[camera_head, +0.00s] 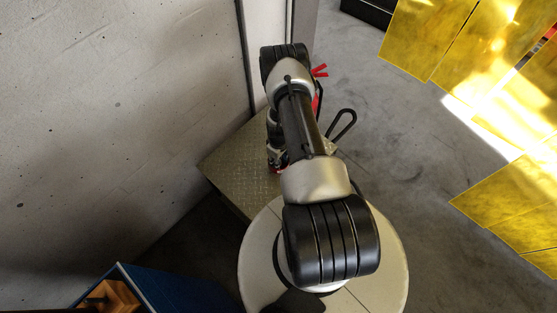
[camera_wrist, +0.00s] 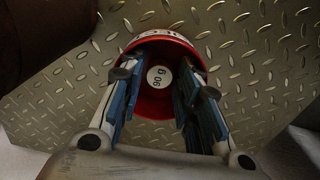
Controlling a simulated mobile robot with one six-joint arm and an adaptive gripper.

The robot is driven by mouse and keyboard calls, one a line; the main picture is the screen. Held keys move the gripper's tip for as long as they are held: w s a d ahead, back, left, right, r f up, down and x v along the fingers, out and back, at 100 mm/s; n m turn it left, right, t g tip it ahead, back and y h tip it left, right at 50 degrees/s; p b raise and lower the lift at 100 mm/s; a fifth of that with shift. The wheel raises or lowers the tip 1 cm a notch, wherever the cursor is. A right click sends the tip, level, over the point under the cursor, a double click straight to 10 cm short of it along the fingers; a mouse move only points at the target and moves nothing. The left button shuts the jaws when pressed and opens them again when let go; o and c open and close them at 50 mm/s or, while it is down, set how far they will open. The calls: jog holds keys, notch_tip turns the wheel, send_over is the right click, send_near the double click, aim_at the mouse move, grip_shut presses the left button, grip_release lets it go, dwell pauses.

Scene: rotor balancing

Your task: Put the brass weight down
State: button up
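My gripper (camera_wrist: 160,84) points down at a red round container (camera_wrist: 190,51) with partial white lettering on its rim, in the wrist view. Its two blue-padded fingers stand apart, one on each side of the container's inside. Between them is a dark round face with a white label (camera_wrist: 159,77) that seems to read "90 g", upside down. This is probably the brass weight, but no brass colour shows. I cannot tell whether the pads touch it or whether it rests on the container's bottom. In the head view, my arm hides most of the gripper and container.
The container stands on a diamond-plate metal surface (camera_head: 232,172), beside a concrete wall (camera_head: 120,110). A blue box (camera_head: 175,288) is at the lower left. Yellow translucent panels (camera_head: 430,40) hang at the right. Open concrete floor (camera_head: 400,150) lies between.

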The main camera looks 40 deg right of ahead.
jog(key=shift+r, duration=0.1)
jog(key=w+a+r+p, duration=0.1)
jog(key=w+r, duration=0.1)
jog(key=r, duration=0.8)
jog(key=w+a+r+t+p, duration=0.1)
jog(key=w+r+p, duration=0.15)
jog(key=r, duration=0.85)
jog(key=w+a+r+p, duration=0.1)
jog(key=w+r, duration=0.2)
jog(key=r, duration=0.7)
jog(key=a+r+t, duration=0.1)
jog(key=a+r, duration=0.2)
jog(key=r, duration=0.5)
jog(key=a+r, duration=0.3)
jog(key=r, duration=0.4)
jog(key=s+a+r+m+t, duration=0.1)
jog(key=s+a+r, duration=0.4)
jog(key=r, duration=0.2)
jog(key=s+a+r, duration=0.4)
jog(key=s+r, duration=0.1)
jog(key=r, duration=0.3)
jog(key=s+a+r, duration=0.2)
jog(key=s, duration=0.4)
jog(key=s+a+r+t, duration=0.1)
jog(key=s+a+r, duration=0.1)
jog(key=s, duration=0.4)
jog(key=shift+s+a+m+t, duration=0.15)
jog(key=shift+a+m+t, duration=0.2)
jog(key=shift+a, duration=0.45)
